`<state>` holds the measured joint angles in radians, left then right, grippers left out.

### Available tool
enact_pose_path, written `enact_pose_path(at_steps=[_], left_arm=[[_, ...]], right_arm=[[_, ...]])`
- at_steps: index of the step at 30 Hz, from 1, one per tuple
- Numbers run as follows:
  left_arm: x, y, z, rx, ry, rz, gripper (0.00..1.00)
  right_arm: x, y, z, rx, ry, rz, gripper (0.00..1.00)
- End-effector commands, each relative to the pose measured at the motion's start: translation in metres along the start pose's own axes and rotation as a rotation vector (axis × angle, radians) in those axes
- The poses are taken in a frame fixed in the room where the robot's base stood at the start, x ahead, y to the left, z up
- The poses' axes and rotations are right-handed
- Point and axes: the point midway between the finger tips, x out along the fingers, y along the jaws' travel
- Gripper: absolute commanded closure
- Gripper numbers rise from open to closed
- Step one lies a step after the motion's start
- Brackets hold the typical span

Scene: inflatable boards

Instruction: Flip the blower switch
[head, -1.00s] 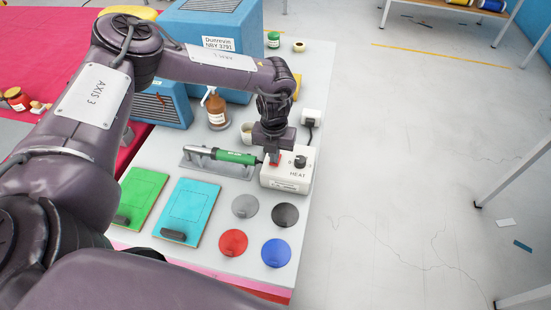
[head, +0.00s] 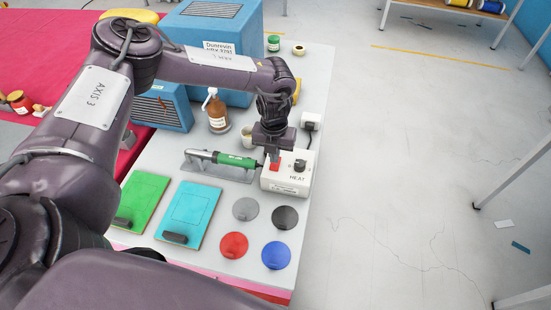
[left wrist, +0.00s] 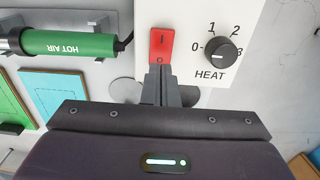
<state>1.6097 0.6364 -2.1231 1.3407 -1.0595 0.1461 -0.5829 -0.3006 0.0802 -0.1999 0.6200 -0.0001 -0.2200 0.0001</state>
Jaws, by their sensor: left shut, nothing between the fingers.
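The red rocker switch (head: 275,167), marked I and O, sits on a white control box (head: 297,181) beside the HEAT knob (head: 300,165). It shows large in the left wrist view (left wrist: 161,44), with the I at the far end and the O at the near end. My left gripper (head: 274,159) is above the box, pointing down, shut and empty. In the left wrist view its closed fingertips (left wrist: 161,70) are at the O end of the switch and hide its near edge. I cannot tell whether they touch it. My right gripper is not in view.
A green hot-air tool (head: 235,159) lies on a grey stand left of the box. A brown pump bottle (head: 217,112), blue blower units (head: 165,110), green and cyan boards (head: 189,208) and several coloured discs (head: 276,254) are on the table. Open floor lies right.

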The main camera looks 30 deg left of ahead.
Motion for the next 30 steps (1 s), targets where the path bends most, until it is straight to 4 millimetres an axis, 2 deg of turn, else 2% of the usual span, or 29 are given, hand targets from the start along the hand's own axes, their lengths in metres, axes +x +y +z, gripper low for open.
enact_pose_path(at_steps=[1, 15, 30], left_arm=[[-0.008, 0.0, 0.0, 0.0, 0.001, 0.0, 1.0], [-0.044, 0.0, 0.0, 0.001, 0.0, 0.0, 1.0], [-0.045, 0.0, 0.0, 0.001, 0.0, 0.0, 1.0]], right_arm=[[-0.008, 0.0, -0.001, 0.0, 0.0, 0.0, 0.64], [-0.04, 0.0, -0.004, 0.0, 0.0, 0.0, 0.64], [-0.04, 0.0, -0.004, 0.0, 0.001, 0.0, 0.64]])
